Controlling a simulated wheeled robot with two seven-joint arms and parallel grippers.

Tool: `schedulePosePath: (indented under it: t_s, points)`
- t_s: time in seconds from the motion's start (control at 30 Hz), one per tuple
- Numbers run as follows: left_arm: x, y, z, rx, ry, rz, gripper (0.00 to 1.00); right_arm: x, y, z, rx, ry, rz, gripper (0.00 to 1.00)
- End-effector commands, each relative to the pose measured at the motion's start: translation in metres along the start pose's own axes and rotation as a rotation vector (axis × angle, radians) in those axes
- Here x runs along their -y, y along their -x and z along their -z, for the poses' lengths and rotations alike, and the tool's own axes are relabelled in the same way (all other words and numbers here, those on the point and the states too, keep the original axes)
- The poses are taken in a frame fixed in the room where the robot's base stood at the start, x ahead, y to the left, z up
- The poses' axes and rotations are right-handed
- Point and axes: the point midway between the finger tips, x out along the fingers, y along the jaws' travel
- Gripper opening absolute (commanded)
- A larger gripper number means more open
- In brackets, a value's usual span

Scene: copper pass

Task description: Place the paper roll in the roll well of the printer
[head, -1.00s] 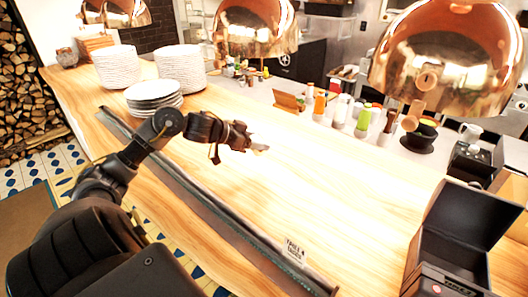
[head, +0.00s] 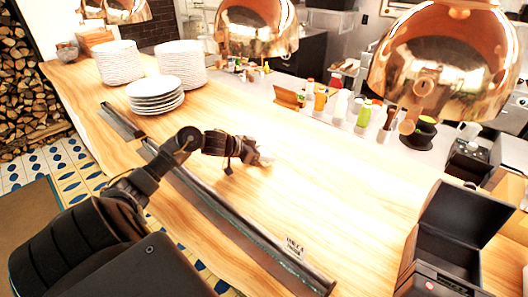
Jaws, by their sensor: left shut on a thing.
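My left gripper (head: 260,157) reaches in from the left over the middle of the wooden counter. It is shut on a small white thing, which appears to be the paper roll (head: 267,159); the fingers and the bright counter hide most of its outline. The printer (head: 438,262) is a black box at the lower right. Its lid (head: 467,215) stands open, and the dark roll well (head: 447,247) shows below the lid. The gripper is well to the left of the printer and apart from it. My right gripper is not in view.
Plate stacks (head: 155,94) stand at the back left. Bottles (head: 321,98) line the far side. A copper lamp (head: 445,65) hangs above. The counter between gripper and printer is clear.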

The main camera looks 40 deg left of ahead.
Motion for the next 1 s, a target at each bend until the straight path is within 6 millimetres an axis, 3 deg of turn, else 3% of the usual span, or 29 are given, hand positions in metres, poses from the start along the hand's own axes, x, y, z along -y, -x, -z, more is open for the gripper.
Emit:
schedulePosePath:
  t_s: [0.2,0.23,0.37,0.73,1.0]
  points:
    - [0.000,-0.002,-0.003,0.000,0.001,0.000,0.28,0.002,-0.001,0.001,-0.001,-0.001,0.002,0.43]
    - [0.000,-0.002,-0.003,0.000,0.001,0.000,0.56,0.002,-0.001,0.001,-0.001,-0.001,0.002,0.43]
    - [0.000,-0.001,-0.003,0.000,0.001,0.000,0.73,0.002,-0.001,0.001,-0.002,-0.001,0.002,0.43]
    - [0.000,0.002,0.001,0.000,-0.001,0.001,0.74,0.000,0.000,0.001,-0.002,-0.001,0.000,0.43]
    - [0.000,0.047,-0.004,0.004,-0.003,0.001,0.74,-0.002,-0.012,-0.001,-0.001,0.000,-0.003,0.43]
